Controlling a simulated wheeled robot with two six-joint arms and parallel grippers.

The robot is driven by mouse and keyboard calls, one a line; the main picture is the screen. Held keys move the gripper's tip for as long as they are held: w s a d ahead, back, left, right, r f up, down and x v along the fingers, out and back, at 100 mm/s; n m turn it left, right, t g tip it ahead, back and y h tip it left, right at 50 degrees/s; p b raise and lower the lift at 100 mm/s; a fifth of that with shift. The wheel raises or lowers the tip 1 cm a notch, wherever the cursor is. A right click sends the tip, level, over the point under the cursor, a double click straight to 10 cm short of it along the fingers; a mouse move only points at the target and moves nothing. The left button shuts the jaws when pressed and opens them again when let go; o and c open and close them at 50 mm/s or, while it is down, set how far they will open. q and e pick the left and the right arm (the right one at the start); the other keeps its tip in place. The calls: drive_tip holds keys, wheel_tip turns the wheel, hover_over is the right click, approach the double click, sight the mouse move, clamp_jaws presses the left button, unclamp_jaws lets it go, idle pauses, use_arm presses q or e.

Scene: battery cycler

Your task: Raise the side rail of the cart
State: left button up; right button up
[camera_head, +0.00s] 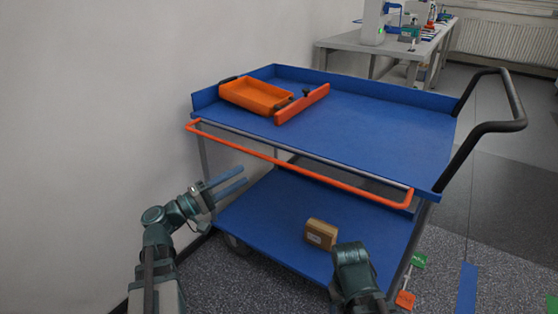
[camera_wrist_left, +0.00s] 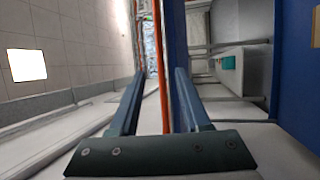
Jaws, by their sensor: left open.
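The blue cart (camera_head: 370,122) stands along the wall, with an upper and a lower shelf. Its orange side rail (camera_head: 300,167) hangs just below the upper shelf's near edge and runs lengthwise along that side. My left gripper (camera_head: 241,178) is open and empty, below the rail near its left part. In the left wrist view, the rail (camera_wrist_left: 163,60) passes lengthwise between the open fingers of the left gripper (camera_wrist_left: 159,72); I cannot tell whether they touch it. Part of my right arm shows at the bottom of the head view; its fingers are not visible.
A brown box (camera_head: 320,234) sits on the lower shelf. A black handle (camera_head: 500,126) juts out at the right. The wall (camera_head: 90,120) is close on the left.

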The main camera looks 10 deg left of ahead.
use_arm(q)
drive_tip(key=p+x, duration=0.2)
drive_tip(key=x, duration=1.1)
drive_tip(key=shift+w+d+p, duration=0.25)
drive_tip(key=shift+p, duration=0.15)
clamp_jaws()
idle(0.8)
